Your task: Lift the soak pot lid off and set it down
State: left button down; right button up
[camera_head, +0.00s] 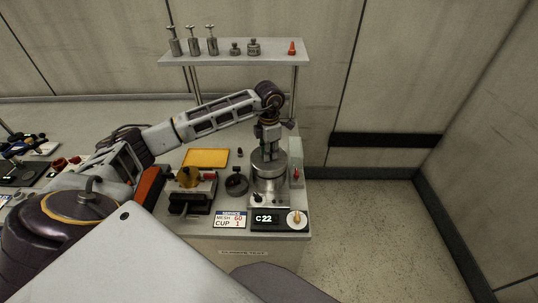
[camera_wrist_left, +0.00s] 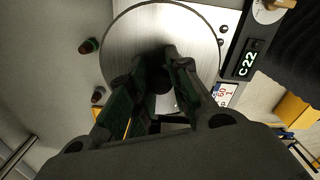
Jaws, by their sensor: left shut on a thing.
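The soak pot lid (camera_head: 268,169) is a round silver disc above the silver pot (camera_head: 268,184) near the table's right end. In the left wrist view the lid (camera_wrist_left: 130,45) is a broad brushed-metal disc under my fingers. My left gripper (camera_head: 268,149) reaches down from above and is shut on the lid's dark knob; it also shows in the left wrist view (camera_wrist_left: 163,78). The fingers hide much of the knob. I cannot tell whether the lid touches the pot rim. My right gripper is not in view.
A display reading C22 (camera_head: 265,218) stands in front of the pot. A dark round pot (camera_head: 237,184), a brass-topped device (camera_head: 188,177) and a yellow tray (camera_head: 205,157) lie to the left. A shelf (camera_head: 235,58) with weights and a red piece stands behind.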

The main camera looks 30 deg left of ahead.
pick_arm(q)
notch_tip(320, 180, up, 9)
jog(key=shift+r+b, duration=0.1)
jog(key=shift+b, duration=0.65)
dwell(0.3)
jog(key=shift+r+p, duration=0.9)
jog(key=shift+r, duration=0.55)
jog(key=shift+f, duration=0.1)
